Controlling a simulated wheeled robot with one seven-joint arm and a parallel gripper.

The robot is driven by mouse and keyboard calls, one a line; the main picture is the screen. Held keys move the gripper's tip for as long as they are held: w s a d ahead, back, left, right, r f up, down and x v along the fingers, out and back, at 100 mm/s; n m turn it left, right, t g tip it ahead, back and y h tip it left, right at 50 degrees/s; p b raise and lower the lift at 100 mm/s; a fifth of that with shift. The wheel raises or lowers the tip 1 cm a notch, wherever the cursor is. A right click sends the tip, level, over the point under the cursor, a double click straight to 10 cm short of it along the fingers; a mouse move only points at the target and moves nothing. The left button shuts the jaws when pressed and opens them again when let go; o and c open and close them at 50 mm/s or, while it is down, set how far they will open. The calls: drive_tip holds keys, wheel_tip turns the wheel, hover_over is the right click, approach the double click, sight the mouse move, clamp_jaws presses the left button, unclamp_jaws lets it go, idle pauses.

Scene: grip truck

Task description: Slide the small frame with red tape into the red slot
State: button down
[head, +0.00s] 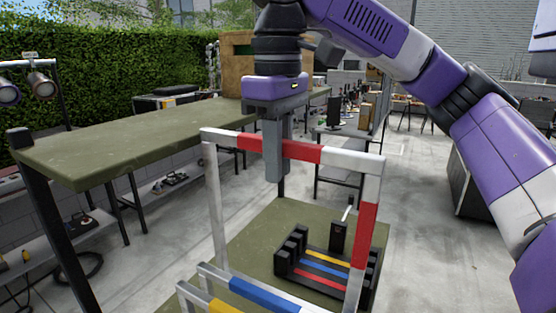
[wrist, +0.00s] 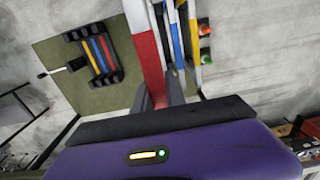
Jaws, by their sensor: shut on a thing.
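My gripper (head: 277,165) is shut on the top bar of the white frame with red tape (head: 318,153). The frame hangs upright, with red bands on its top bar and right leg. In the wrist view its red-and-white bar (wrist: 146,45) runs up from between my fingers. The black slot rack (head: 369,285) lies on a low green surface and shows through the frame's opening. Its red slot (head: 318,281) is nearest, with blue and yellow strips behind. In the wrist view the rack (wrist: 75,35) is left of the frame, apart from it. The frame's feet are not clear.
A frame with blue tape (head: 262,295) and one with yellow tape (head: 225,306) stand at the bottom of the head view. A small black block with a light handle (head: 338,236) stands behind the rack. A long green-topped bench (head: 130,140) is at left. Open concrete lies right.

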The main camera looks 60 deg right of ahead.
drive_tip(key=shift+r+p, duration=0.8)
drive_tip(key=shift+r, duration=1.7)
